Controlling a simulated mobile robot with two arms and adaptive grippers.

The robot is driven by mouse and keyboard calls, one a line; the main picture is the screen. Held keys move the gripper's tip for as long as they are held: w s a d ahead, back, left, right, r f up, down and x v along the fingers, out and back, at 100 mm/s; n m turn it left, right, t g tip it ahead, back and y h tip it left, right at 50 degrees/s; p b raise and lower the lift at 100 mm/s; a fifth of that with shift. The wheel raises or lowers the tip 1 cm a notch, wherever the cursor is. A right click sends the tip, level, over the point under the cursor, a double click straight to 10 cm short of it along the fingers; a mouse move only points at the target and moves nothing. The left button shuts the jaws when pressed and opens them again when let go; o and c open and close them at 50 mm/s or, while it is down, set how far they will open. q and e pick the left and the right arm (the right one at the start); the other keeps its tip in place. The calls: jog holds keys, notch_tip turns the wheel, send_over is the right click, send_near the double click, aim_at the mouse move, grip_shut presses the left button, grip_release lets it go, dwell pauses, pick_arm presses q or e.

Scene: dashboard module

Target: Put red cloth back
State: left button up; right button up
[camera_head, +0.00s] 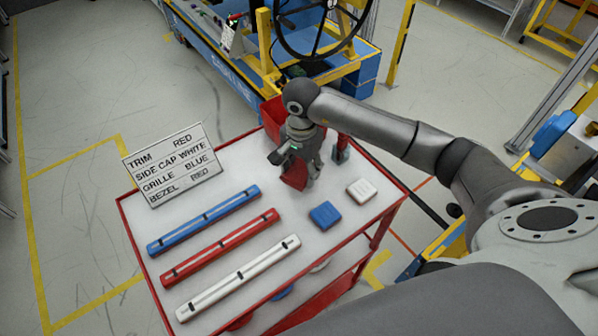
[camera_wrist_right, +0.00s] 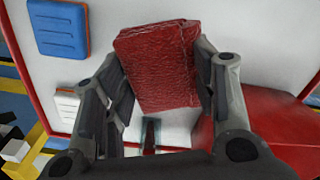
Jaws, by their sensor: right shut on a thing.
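The red cloth (camera_wrist_right: 160,66) is a folded, wrinkled block. My right gripper (camera_wrist_right: 162,80) is shut on it, with one finger on each side in the right wrist view. In the head view the red cloth (camera_head: 294,175) hangs below my right gripper (camera_head: 296,164), over the white top of the red-edged cart (camera_head: 160,220). I cannot tell whether the cloth touches the top. A red bin (camera_head: 272,112) stands at the back of the cart, partly hidden by my right gripper; a red surface (camera_wrist_right: 270,130) fills the lower right of the wrist view. My left gripper is not in view.
Blue (camera_head: 205,220), red (camera_head: 220,247) and white (camera_head: 238,278) bars lie on the cart's left and front. A blue block (camera_head: 325,214) and a white block (camera_head: 361,190) lie at the right. A sign (camera_head: 173,165) stands at the left edge.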

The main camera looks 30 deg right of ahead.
aim_at(299, 169)
jog(key=shift+w+a+f, duration=0.1)
jog(key=shift+w+f, duration=0.25)
jog(key=shift+f, duration=0.1)
notch_tip(299, 169, down, 2)
jog(key=shift+f+p, duration=0.15)
jog(key=shift+p, duration=0.95)
jog(key=shift+f, duration=0.3)
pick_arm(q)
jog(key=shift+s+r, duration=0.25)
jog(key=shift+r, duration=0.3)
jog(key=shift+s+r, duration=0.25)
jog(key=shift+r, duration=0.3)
pick_arm(e)
jog(key=shift+f, duration=0.1)
jog(key=shift+f, duration=0.15)
jog(key=o, duration=1)
jog(key=shift+c, duration=0.2)
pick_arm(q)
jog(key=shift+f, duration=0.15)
